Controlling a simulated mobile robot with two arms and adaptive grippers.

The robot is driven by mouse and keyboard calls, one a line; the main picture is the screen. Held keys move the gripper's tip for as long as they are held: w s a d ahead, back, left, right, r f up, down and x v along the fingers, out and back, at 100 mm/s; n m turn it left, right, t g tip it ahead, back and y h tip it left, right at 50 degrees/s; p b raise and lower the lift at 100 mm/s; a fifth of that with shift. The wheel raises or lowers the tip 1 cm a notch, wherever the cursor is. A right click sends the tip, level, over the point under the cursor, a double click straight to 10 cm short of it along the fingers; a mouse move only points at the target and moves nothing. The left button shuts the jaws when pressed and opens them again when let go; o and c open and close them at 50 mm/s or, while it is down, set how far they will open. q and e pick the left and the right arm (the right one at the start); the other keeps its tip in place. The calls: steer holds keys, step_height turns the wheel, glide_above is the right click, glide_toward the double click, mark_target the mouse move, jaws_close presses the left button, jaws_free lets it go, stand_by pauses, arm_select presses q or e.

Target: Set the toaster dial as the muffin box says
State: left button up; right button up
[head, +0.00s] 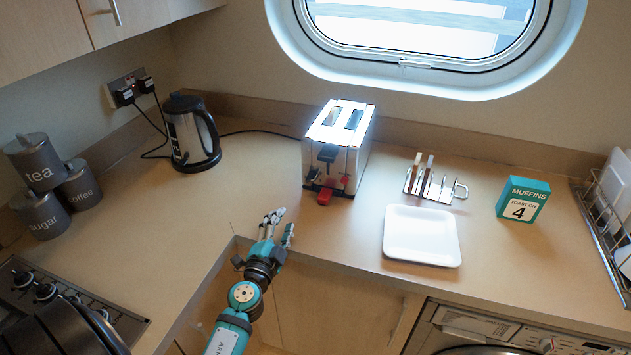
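The toaster (350,160) stands on the worktop below the window, its controls facing me. It has a shiny body, two slots on top, a dark lever and a red part (325,196) low on its front. The dial and its setting are too small to make out. The teal and white muffin box (522,200) stands upright at the right and reads "MUFFINS TOAST ON 4". My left gripper (281,222) is at the worktop's front edge, short of the toaster and to its lower left. Its fingers are spread and empty. My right gripper is out of view.
A white plate (421,236) and a toast rack (432,187) lie right of the toaster. A kettle (190,135) and grey canisters (40,215) stand left. A dish rack (600,230) is at the far right, a hob at lower left. Worktop between kettle and toaster is clear except for a cord.

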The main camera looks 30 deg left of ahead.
mark_target(310, 181)
arm_select(q)
steer(key=shift+w+d+f+m+h, duration=0.15)
steer(key=shift+w+m+h, duration=0.1)
steer(key=shift+w+m, duration=0.1)
steer(key=shift+w+d+f+m+h, duration=0.1)
steer(key=shift+w+f+m+h, duration=0.05)
steer(key=shift+w+m+h, duration=0.15)
steer(key=shift+w, duration=0.3)
steer(key=b+x, duration=0.3)
steer(key=x, duration=1.3)
steer(key=shift+w, duration=0.4)
jaws_close()
